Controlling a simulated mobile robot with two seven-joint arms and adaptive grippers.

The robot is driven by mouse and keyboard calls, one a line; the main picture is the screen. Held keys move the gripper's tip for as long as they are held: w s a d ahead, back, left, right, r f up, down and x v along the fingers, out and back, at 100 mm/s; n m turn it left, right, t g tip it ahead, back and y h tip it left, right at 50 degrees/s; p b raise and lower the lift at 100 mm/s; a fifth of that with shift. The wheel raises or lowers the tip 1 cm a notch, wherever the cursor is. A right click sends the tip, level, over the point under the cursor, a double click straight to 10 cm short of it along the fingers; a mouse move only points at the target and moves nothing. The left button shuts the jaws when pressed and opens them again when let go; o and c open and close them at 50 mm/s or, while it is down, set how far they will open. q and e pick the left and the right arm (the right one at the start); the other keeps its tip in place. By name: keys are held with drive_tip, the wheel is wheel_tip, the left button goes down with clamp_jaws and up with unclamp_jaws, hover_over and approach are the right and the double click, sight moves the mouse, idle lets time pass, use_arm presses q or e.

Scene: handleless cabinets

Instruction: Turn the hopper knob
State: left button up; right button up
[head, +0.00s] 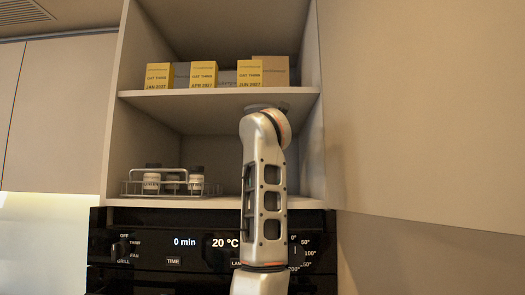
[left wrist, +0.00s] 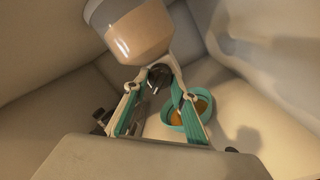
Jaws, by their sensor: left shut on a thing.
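The hopper (left wrist: 135,30) hangs at the top of the left wrist view, pale and rounded with tan-brown contents. A small dark knob (left wrist: 159,76) sits just below it. My left gripper (left wrist: 156,82), with teal and white finger links, reaches up to the knob and is shut on it. The fingertips partly hide the knob, so its turn angle is hard to read. The hopper, the knob and my gripper do not show in the head view. My right gripper is in neither view.
A teal bowl (left wrist: 203,108) with orange-brown contents is below the knob, beside the right finger. Pale walls close in around. In the head view, yellow boxes (head: 204,75) stand on a shelf, a wire rack (head: 128,188) holds jars, and an oven panel (head: 140,246) is below.

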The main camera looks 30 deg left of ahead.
use_arm(q)
drive_tip(key=m, duration=0.7)
drive_tip(key=shift+t+b, duration=0.3)
drive_tip(key=shift+b, duration=0.05)
drive_tip(key=shift+m, duration=0.3)
drive_tip(key=o, duration=1.1)
drive_tip(key=v, duration=0.8)
drive_tip(key=shift+s+a+r, duration=0.1)
